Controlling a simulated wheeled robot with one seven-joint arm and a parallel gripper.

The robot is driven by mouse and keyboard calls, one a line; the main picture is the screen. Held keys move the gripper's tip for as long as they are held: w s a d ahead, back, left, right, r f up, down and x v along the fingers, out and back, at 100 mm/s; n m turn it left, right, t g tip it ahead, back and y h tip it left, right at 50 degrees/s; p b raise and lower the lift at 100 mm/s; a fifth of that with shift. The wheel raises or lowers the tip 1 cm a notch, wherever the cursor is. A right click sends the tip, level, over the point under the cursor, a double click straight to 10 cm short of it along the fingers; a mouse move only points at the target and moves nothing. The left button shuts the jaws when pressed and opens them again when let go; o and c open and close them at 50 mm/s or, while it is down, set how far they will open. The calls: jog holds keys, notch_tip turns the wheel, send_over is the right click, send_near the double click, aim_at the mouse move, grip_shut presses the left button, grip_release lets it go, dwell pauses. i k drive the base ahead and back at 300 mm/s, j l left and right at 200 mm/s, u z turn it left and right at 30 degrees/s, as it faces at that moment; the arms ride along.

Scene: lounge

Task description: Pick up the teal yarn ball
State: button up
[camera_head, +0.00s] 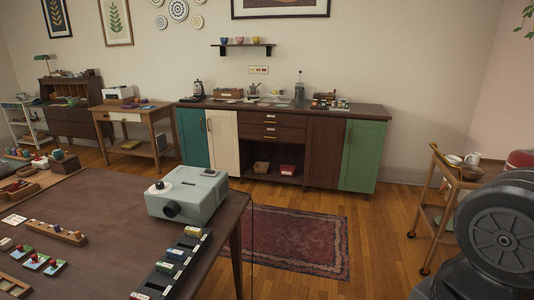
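A small teal round thing (58,154) shows at the far left, among wooden trays at the back of the near dark table (130,207). It looks like a ball, but it is too small to tell whether it is yarn. My gripper is out of view; only a dark grey part of my arm shows at the lower right.
A pale projector-like box (187,192) stands on the table's right corner, beside a long black rack (172,262). A cart (455,190) stands at the right. A red rug (297,240) lies on clear floor before a long cabinet (275,145).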

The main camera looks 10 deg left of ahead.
aim_at(58, 155)
jog(key=i+z, duration=0.15)
jog(key=i, duration=1.75)
jog(key=i+u, duration=0.15)
jog(key=i, duration=0.35)
jog(key=i+u, duration=0.2)
jog(key=i, duration=0.3)
jog(key=i+l+u, duration=0.15)
jog(key=i, duration=0.35)
jog(key=i+l+u, duration=0.15)
jog(key=i, duration=0.35)
jog(key=i+j+u, duration=0.15)
jog(key=i+u, duration=0.3)
jog(key=i+l+u, duration=0.1)
jog(key=i+u, duration=0.4)
jog(key=i, duration=0.15)
jog(key=i+l+u, duration=0.25)
jog(key=i+u, duration=0.2)
jog(key=i+j+u, duration=0.15)
jog(key=i+u, duration=0.65)
jog(key=i, duration=0.15)
jog(key=i+l+u, duration=0.1)
jog(key=i+u, duration=0.3)
jog(key=i+l+u, duration=0.4)
jog(key=i+u, duration=0.4)
jog(key=i+l+u, duration=0.2)
jog(key=i+u, duration=0.2)
